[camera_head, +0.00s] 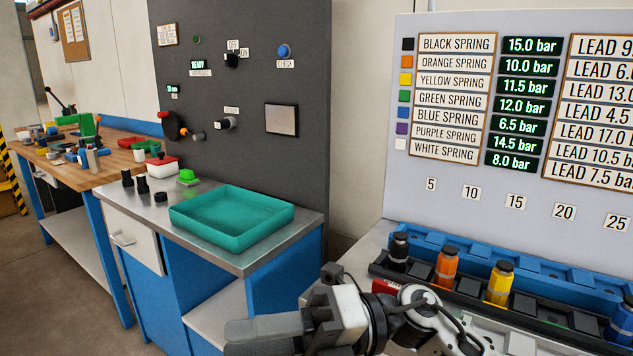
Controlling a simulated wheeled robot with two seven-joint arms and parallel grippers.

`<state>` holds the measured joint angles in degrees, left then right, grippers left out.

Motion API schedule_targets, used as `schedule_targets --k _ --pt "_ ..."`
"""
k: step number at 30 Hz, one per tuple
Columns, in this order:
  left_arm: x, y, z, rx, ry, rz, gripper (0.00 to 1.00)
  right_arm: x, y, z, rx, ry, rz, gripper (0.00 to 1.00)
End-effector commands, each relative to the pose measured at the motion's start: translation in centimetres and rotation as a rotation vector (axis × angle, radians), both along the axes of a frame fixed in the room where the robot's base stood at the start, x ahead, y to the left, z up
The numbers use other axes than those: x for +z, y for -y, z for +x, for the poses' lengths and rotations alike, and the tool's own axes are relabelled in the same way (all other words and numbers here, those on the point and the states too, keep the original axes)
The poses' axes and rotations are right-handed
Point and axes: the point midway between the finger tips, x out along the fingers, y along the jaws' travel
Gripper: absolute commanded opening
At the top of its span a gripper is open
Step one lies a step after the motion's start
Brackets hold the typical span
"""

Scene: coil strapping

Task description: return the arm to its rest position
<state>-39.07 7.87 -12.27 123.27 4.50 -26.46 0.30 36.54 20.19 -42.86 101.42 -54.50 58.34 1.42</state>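My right arm comes in at the lower right of the head view, over the front edge of the panel bench. Its gripper (262,328) points left in front of the steel-topped bench and is apart from the green tray. Its grey fingers are seen from the side and overlap, so I cannot tell how far apart they are. I see no object in it. My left arm and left gripper are not in view.
A green tray (232,219) sits on the steel-topped bench (150,206). Black (398,250), orange (446,265) and yellow (499,283) bottles stand in a dark rack near my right arm. A wooden workbench (92,172) with clutter stands at far left. Floor is open at lower left.

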Motion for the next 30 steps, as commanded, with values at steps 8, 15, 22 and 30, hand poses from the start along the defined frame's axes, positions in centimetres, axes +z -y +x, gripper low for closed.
schedule_targets --k 8,15,22,30 --pt "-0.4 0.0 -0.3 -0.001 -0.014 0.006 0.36 -3.2 6.9 6.0 -0.523 -0.915 0.542 0.35" --pt "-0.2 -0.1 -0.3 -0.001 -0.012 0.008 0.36 -18.3 15.7 4.5 -0.997 -1.700 0.691 0.35" --pt "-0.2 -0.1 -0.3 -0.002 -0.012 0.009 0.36 -27.9 19.4 -3.0 -1.262 -2.172 0.659 0.35" --pt "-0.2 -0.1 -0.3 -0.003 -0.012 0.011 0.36 -30.2 20.2 -5.9 -1.331 -2.311 0.631 0.35"
